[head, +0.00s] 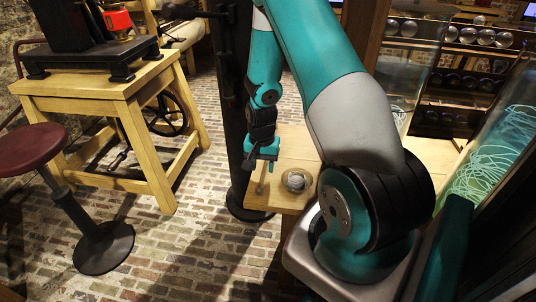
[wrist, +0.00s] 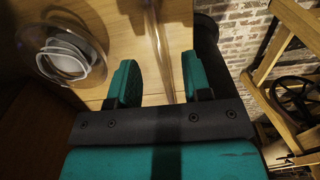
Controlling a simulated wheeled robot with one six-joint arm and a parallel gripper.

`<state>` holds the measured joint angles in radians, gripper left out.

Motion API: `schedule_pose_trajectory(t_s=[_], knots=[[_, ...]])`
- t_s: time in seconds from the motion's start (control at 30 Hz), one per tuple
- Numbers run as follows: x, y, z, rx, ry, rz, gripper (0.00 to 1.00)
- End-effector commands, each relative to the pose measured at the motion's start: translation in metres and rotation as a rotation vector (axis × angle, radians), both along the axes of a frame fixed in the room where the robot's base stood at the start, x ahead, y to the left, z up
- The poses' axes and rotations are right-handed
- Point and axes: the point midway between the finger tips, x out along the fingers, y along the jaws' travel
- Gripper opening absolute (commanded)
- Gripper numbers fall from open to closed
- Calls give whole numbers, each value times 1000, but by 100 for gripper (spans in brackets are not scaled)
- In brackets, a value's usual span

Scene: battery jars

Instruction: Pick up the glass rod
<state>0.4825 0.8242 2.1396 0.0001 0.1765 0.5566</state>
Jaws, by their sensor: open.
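The glass rod (wrist: 161,45) shows in the wrist view as a thin, clear, faintly shining strip over the wooden bench top. It runs between the two teal finger pads of my gripper (wrist: 159,80), with a gap visible on both sides. My gripper is open and nothing is clamped in it. In the head view my gripper (head: 262,158) points down over the left end of the bench (head: 284,151). A faint thin upright line just below it may be the rod (head: 262,178), but it is too small to be sure.
A round glass vessel (head: 297,181) with pale metal inside stands on the bench right of my gripper; the wrist view shows it at upper left (wrist: 68,54). A dark column (head: 236,120) stands close behind. A stool (head: 52,160) and wooden stand (head: 140,130) are left.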

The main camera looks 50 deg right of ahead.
Motion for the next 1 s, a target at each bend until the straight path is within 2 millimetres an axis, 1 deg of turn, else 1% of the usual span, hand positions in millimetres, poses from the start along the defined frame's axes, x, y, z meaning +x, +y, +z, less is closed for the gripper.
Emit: schedule_pose_trajectory(t_s=[0.03, 0.1, 0.2, 0.3, 0.47, 0.5, 0.57, 0.6, 0.7, 1.0], knots=[[-2, 2, -9, 3, 5, 0, 45], [-3, 2, -20, 3, 5, 0, 45], [-2, 1, -31, 2, 3, 0, 45], [-2, 1, -35, 0, 1, 0, 45], [-2, 1, -35, 1, 1, 0, 45], [-2, 1, -35, 1, 1, 0, 42], [-2, 1, -35, 1, 1, 0, 29], [-2, 1, -35, 1, 1, 0, 19], [-2, 1, -35, 0, 1, 0, 0], [-2, 1, -34, 1, 1, 0, 0]])
